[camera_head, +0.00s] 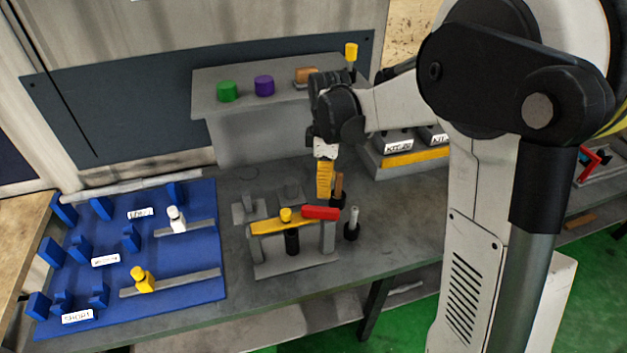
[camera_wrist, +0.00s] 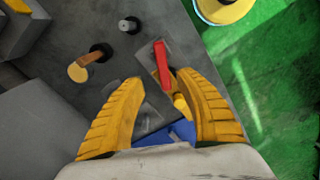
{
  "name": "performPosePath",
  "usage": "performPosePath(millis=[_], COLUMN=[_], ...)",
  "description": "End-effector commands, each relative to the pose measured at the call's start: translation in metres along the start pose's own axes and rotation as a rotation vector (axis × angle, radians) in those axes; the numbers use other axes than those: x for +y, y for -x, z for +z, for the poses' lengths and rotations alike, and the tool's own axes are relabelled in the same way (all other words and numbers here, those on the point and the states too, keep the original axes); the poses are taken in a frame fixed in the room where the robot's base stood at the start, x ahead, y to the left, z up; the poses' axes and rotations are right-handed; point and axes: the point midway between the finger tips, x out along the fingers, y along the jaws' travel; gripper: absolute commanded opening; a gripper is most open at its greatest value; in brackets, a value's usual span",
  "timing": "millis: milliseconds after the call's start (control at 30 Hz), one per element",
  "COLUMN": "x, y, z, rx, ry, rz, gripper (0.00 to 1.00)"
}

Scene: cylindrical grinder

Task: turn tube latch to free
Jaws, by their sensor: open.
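The latch is a yellow bar (camera_head: 268,228) with a red end piece (camera_head: 320,212), lying across a small grey stand (camera_head: 328,238). A small yellow knob (camera_head: 286,214) and a dark tube (camera_head: 292,242) sit at the bar. My gripper (camera_head: 324,196) points down behind the red end, its yellow fingers apart and empty. In the wrist view the red end (camera_wrist: 162,65) shows between the fingertips of my gripper (camera_wrist: 160,82), seemingly below them. Part of the yellow bar (camera_wrist: 182,105) shows beside the right finger; the rest is hidden.
A brown-handled peg (camera_head: 339,185) and a grey-topped peg (camera_head: 352,222) stand close to the right of my gripper. A blue board (camera_head: 190,268) is on the left. A grey shelf (camera_head: 215,98) with coloured caps is behind.

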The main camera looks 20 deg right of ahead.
Motion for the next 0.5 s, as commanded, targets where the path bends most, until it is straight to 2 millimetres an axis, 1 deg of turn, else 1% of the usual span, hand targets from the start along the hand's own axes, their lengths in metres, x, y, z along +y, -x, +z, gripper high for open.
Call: performPosePath(millis=[67, 167, 400, 500], x=[0.000, 0.000, 0.000, 0.000], y=[-0.006, -0.021, -0.070, -0.086], z=[0.000, 0.000, 0.000, 0.000], rx=[-0.001, -0.001, -0.001, -0.001], ry=[0.004, 0.004, 0.003, 0.002], rz=[-0.003, -0.003, -0.002, -0.002], gripper=[0.41, 0.41, 0.41, 0.41])
